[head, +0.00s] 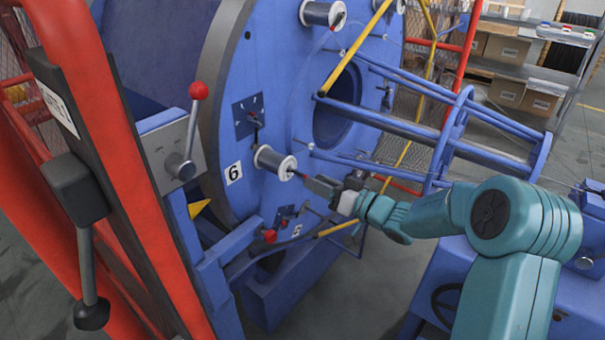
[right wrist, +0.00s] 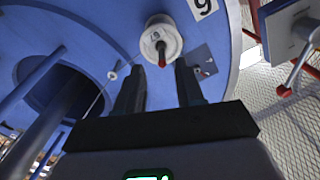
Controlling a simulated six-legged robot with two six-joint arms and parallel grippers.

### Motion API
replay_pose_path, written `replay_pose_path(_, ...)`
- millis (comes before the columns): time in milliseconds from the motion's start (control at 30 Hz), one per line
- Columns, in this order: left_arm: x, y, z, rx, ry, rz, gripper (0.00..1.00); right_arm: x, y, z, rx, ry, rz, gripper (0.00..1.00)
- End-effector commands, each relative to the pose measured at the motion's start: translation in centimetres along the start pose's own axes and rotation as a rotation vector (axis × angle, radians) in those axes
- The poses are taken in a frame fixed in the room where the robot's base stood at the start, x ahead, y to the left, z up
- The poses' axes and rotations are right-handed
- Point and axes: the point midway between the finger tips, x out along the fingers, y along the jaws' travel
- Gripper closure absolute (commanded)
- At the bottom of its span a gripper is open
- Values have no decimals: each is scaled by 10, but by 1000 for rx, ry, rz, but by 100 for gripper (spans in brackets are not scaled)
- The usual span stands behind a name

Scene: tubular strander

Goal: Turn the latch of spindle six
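Spindle six carries a white spool (head: 272,160) on the blue disc, next to the label 6 (head: 233,172). Its latch (head: 298,174) is a small dark lever sticking out from the spool's front. In the right wrist view the latch (right wrist: 162,56) shows a red tip and points down the picture from the spool (right wrist: 158,36). My right gripper (head: 312,182) is just in front of the latch. In the right wrist view its two fingers (right wrist: 160,88) are apart with nothing between them, and the latch lies beyond their tips. My left gripper is out of view.
A red-knobbed lever (head: 198,92) stands on a grey box left of the disc. A blue tubular cage (head: 455,130) extends right from the disc. Spindle five's label (head: 297,230) is below. A red frame (head: 95,120) fills the left side.

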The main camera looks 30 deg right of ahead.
Motion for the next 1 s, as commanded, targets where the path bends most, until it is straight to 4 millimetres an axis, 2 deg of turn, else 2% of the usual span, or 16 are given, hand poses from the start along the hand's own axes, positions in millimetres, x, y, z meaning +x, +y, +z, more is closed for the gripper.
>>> replay_pose_path(100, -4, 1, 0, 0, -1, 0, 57, 25, -2, -1, -1, 0, -4, 63)
replay_pose_path(300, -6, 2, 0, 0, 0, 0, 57, 48, -1, 0, 0, -1, -3, 63)
replay_pose_path(633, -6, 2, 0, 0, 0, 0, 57, 55, 1, 0, 1, -2, -2, 63)
replay_pose_path(667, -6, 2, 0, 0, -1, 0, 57, 56, 1, 0, 1, -1, -2, 69)
replay_pose_path(700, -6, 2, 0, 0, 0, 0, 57, 56, 2, 0, 1, -1, -2, 82)
replay_pose_path(767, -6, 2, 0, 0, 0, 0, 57, 56, 2, -1, 1, -1, -2, 100)
replay_pose_path(1000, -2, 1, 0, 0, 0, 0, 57, 55, 3, 1, 0, 4, -4, 100)
